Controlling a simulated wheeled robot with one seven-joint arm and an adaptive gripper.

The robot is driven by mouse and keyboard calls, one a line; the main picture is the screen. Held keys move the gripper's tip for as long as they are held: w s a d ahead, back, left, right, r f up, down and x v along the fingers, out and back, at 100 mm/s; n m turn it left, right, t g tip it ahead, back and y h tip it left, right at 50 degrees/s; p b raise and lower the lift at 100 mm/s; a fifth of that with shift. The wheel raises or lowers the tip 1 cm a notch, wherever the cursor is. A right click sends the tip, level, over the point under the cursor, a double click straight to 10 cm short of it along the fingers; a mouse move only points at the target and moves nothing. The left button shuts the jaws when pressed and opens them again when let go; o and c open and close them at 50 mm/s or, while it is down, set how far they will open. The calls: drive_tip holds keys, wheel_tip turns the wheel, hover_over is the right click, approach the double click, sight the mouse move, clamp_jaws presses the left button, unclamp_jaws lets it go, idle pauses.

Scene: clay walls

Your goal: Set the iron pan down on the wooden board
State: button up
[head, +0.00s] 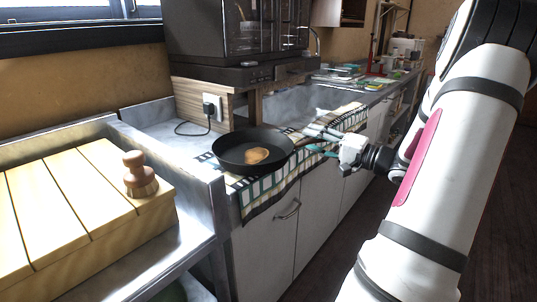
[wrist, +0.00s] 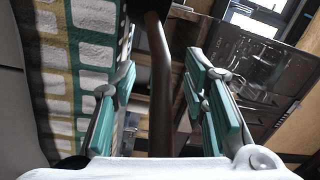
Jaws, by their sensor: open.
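The black iron pan (head: 228,150) sits on a checked cloth on the counter, in the middle of the head view. A round tan food piece (head: 257,155) lies in it. My gripper (head: 318,140) is at the pan's right side, by its handle. In the wrist view the dark handle (wrist: 158,85) runs between my open teal-padded fingers (wrist: 165,95), apparently with gaps on both sides. The wooden board (head: 65,205), pale yellow with dark grooves, lies at the left of the head view. A small turned wooden piece (head: 138,178) stands on its right part.
The checked cloth (head: 262,188) hangs over the counter's front edge. A raised metal edge (head: 165,150) stands between board and pan. A dark oven (head: 235,35) and a socket with a plug (head: 212,107) are behind. The board's middle and left are clear.

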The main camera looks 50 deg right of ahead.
clamp_jaws()
drive_tip(key=shift+r, duration=0.2)
